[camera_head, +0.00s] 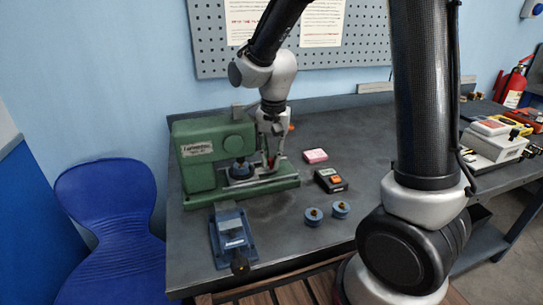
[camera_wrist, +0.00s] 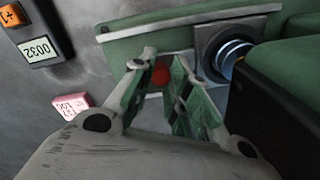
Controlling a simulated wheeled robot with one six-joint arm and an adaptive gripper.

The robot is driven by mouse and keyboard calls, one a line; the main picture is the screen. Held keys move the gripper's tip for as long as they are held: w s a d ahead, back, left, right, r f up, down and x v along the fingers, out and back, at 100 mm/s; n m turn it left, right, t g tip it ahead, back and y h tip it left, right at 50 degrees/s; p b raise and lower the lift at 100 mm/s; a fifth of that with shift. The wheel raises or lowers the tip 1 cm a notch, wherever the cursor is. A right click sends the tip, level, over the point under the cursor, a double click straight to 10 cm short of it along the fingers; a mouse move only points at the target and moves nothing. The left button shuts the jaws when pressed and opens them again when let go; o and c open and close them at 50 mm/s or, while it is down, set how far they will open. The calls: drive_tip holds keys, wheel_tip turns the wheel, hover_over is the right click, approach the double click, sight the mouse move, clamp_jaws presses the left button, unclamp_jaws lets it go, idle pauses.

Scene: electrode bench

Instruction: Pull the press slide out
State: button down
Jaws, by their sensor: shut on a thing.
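The green press (camera_head: 203,157) stands at the back left of the bench. Its pale metal slide (camera_head: 262,178) lies low on the press base, with a round blue die (camera_head: 241,170) on it under the ram. The die also shows at the upper right of the wrist view (camera_wrist: 235,52). My gripper (camera_head: 270,160) is at the right end of the slide, pointing down. In the wrist view my gripper (camera_wrist: 161,80) is shut on the slide's red knob (camera_wrist: 161,75), which shows between the fingertips. The lower part of the knob is hidden by the fingers.
A blue vise-like fixture (camera_head: 232,237) stands in front of the press. Two blue round pieces (camera_head: 327,213), a black meter with an orange button (camera_head: 331,180) and a pink box (camera_head: 315,156) lie to the right. Bare bench lies between the press and these.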

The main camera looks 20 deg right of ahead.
drive_tip(key=d, duration=1)
drive_tip(key=shift+d, duration=0.15)
drive_tip(key=c, duration=1.3)
unclamp_jaws()
drive_tip(key=shift+d, duration=0.15)
drive_tip(key=r, duration=1.2)
drive_tip(key=shift+s+d, duration=0.1)
drive_tip(key=shift+d, duration=0.1)
